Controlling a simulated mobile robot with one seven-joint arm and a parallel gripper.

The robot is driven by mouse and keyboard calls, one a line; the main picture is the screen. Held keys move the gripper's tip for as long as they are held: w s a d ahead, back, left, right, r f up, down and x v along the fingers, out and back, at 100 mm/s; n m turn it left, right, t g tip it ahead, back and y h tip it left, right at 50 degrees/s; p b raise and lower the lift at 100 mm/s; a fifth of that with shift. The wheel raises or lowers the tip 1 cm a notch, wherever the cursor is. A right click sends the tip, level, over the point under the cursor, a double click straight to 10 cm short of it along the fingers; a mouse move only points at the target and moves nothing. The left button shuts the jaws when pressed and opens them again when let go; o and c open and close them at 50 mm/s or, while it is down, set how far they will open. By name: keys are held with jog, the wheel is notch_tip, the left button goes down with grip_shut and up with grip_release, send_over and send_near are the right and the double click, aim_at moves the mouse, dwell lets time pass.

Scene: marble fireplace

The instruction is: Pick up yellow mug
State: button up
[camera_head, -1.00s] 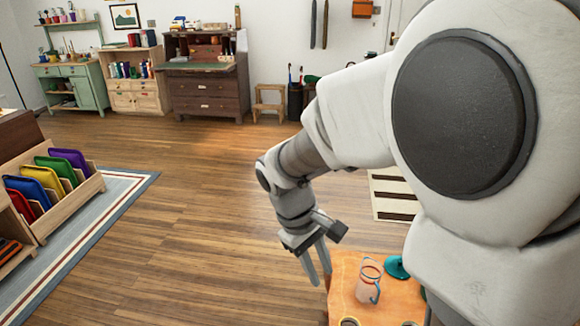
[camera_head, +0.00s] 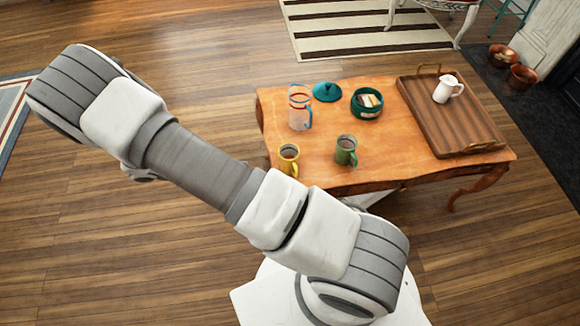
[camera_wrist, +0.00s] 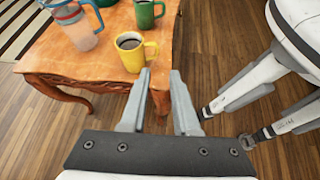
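The yellow mug (camera_head: 288,158) holds a dark drink and stands upright at the near left corner of the wooden table (camera_head: 400,140), its handle to the right. In the wrist view the yellow mug (camera_wrist: 130,52) stands just beyond the fingertips, ahead of the left finger. My gripper (camera_wrist: 160,73) is open and empty, its two fingers apart and not around the mug. In the head view my arm hides most of my gripper.
A green mug (camera_head: 346,150) stands right of the yellow one. A clear pitcher (camera_head: 300,110) stands behind it. A teal lid (camera_head: 327,92), a teal bowl (camera_head: 366,112) and a tray (camera_head: 440,125) with a white jug (camera_head: 447,90) are further back and right.

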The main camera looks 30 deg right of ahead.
notch_tip(320, 180, down, 5)
jog(key=n+h+b, duration=0.1)
jog(key=n+h, duration=0.1)
jog(key=t+b, duration=0.1)
jog(key=b, duration=0.2)
send_near(297, 176)
jog(key=x, duration=0.3)
jog(key=w+f+x, duration=0.1)
jog(key=x, duration=0.1)
jog(key=shift+s+d+f, duration=0.1)
jog(key=shift+b+x, duration=1.15)
jog(key=shift+x, duration=1.5)
jog(key=shift+s+f, duration=0.1)
jog(key=shift+s, duration=0.05)
jog(key=shift+c, duration=0.2)
grip_shut()
